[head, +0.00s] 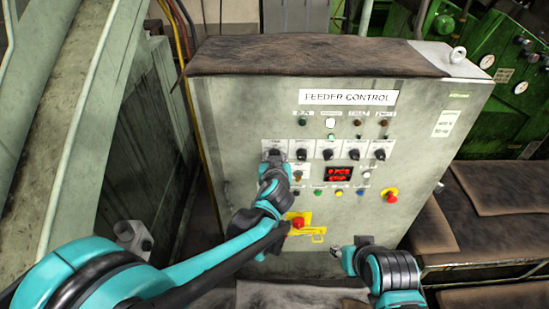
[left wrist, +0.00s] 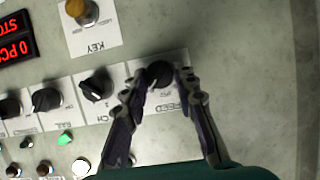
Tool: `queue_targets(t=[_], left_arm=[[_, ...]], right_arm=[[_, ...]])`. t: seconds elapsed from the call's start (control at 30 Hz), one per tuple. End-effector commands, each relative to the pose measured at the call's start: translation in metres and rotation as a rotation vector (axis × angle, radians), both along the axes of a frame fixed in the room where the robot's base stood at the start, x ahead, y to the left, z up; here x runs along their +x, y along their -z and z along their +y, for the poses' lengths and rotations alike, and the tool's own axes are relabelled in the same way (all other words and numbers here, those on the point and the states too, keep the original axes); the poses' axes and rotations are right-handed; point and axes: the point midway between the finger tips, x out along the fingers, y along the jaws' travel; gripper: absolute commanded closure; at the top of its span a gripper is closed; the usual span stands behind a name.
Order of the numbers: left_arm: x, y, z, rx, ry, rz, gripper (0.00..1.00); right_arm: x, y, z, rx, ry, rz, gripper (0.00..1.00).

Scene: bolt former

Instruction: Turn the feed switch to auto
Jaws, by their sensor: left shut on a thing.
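The feed switch is a black rotary knob (left wrist: 159,73) on a white plate marked FEED in the left wrist view. It is the leftmost knob of the row on the feeder control panel (head: 240,120). My left gripper (left wrist: 158,78) has a finger on each side of the knob and is shut on it; it also shows over the left end of the row in the head view (head: 275,156). The fingers and hand hide the switch in the head view, and its pointer's direction cannot be made out. My right gripper (head: 350,250) is low in front of the panel, away from the switch.
More black knobs (head: 302,154) stand in a row right of the feed switch. A key switch (left wrist: 75,8), a red display (head: 339,173) and coloured buttons lie below. Red stop knobs (head: 391,196) stick out lower down. Green machinery (head: 500,90) stands at the right.

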Motion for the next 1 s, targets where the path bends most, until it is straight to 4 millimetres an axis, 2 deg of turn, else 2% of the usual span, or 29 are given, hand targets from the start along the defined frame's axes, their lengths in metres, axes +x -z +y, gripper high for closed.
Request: queue_targets(t=[0.37, 0.4, 0.43, 0.47, 0.8, 1.0], left_arm=[[0.000, 0.000, 0.000, 0.004, 0.000, 0.001, 1.00], [0.000, 0.000, 0.000, 0.004, 0.000, 0.001, 0.62], [0.000, 0.000, 0.000, 0.004, 0.001, 0.001, 0.54], [0.000, 0.000, 0.000, 0.004, 0.001, 0.001, 0.51], [-0.003, -0.001, 0.000, 0.003, 0.000, 0.000, 0.51], [-0.028, -0.011, 0.000, 0.004, 0.002, 0.001, 0.51]], right_arm=[[0.000, 0.000, 0.000, 0.000, 0.000, 0.000, 0.60], [0.000, 0.000, 0.000, 0.000, 0.000, 0.000, 0.60], [0.000, 0.000, 0.000, 0.000, 0.000, 0.000, 0.60], [0.000, 0.000, 0.000, 0.000, 0.000, 0.000, 0.60], [0.000, 0.000, 0.000, 0.000, 0.000, 0.000, 0.60], [0.000, 0.000, 0.000, 0.000, 0.000, 0.000, 0.60]])
